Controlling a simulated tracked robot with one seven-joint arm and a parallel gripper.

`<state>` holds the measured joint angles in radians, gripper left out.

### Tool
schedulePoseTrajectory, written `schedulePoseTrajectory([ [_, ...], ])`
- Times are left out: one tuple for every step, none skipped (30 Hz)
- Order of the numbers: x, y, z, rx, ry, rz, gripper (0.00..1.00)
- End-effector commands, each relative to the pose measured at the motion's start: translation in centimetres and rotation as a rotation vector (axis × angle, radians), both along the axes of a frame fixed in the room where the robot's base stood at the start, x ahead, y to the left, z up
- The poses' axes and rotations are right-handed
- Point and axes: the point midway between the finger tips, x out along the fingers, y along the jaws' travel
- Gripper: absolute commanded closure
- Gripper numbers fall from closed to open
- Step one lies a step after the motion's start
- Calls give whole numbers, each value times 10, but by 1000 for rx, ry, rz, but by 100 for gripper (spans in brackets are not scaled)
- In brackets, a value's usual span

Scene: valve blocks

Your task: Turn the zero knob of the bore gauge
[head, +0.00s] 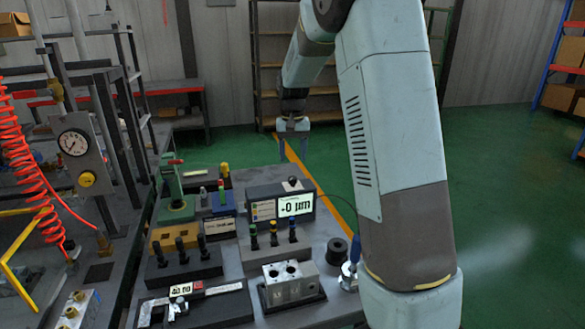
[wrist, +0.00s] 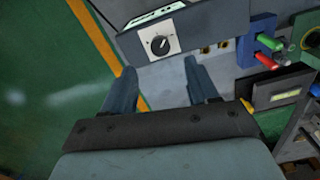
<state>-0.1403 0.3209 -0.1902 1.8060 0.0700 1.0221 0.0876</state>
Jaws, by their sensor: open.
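The bore gauge's display box (head: 263,208) stands on the bench in the head view, with a lit screen (head: 295,206) reading about "-0 µm". In the wrist view the box (wrist: 200,35) crosses the top. Its zero knob (wrist: 159,45) is a small round dark knob with a pale pointer line, on a white plate. My gripper (head: 293,138) is open and empty, above and behind the box in the head view. In the wrist view its fingers (wrist: 161,80) stand apart, one to each side of the knob's line, and the knob appears beyond the tips, untouched.
A black ring (head: 337,251) and a blue-handled tool (head: 354,252) are at right. A green stand (head: 175,190) is at left. Green floor (head: 485,180) lies open beyond the bench.

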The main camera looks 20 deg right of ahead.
Motion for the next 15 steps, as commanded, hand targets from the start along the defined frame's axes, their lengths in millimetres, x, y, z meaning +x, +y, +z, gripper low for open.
schedulePoseTrajectory([
  [1, 0, 10, -1, -4, 0, 41],
  [1, 0, 16, 0, -3, 0, 41],
  [1, 0, 23, 0, -3, 0, 41],
  [1, 0, 28, 0, -3, -1, 41],
  [0, 0, 32, 0, -3, -1, 41],
  [1, 0, 38, 0, -3, -1, 41],
  [1, 0, 41, 0, -2, -1, 41],
  [1, 0, 44, 0, -1, -1, 41],
  [1, 0, 48, 0, -1, -1, 41],
  [1, 0, 50, 0, -1, -1, 41],
  [1, 0, 52, 0, -1, -1, 41],
  [1, 0, 55, 0, 0, -1, 41],
  [1, 0, 56, 0, 0, -1, 41],
  [0, 0, 57, 0, 0, -1, 41],
  [0, 0, 58, 0, 1, -1, 41],
])
